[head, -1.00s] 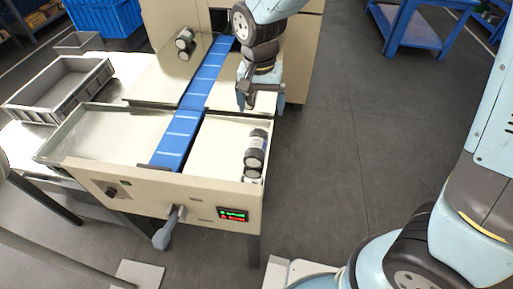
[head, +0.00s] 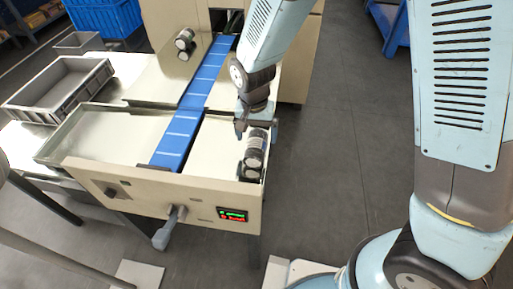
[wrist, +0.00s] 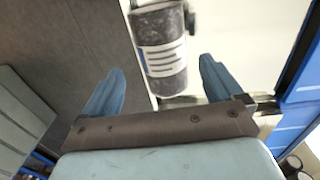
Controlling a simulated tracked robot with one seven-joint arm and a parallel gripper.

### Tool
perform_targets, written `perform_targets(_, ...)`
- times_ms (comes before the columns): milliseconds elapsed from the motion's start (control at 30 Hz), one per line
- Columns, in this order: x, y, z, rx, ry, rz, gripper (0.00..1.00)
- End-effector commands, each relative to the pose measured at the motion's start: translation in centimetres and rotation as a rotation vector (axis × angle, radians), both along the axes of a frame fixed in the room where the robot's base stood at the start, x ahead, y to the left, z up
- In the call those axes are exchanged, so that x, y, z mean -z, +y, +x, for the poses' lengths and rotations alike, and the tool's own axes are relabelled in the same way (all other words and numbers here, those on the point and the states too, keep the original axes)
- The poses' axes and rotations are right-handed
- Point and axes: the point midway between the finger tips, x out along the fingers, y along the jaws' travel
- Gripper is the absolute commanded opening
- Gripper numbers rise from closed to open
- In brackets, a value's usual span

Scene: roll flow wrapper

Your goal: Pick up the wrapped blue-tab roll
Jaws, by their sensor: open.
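A dark roll with a white label (head: 255,150) lies at the right side of the wrapper's metal deck (head: 213,150). In the wrist view this roll (wrist: 162,62) shows a white label with dark lines and a blue strip at its left edge. My gripper (head: 257,133) is above the roll's far end, fingers pointing down. In the wrist view my gripper (wrist: 160,85) is open and empty, with the roll's near end between and just beyond the fingertips. I cannot tell the exact height gap.
A blue belt (head: 178,135) runs up the middle. A grey tray (head: 60,88) stands at left. Open floor lies to the right.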

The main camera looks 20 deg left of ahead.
Motion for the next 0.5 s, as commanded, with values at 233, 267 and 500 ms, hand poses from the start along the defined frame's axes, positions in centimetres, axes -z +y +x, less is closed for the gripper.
perform_targets(233,3.2,0.2,-0.1,0.0,0.001,-0.002,0.93)
perform_targets(267,3.4,0.2,-0.1,0.0,0.001,-0.002,0.93)
perform_targets(500,4.1,0.2,-0.1,-0.001,0.0,0.0,0.93)
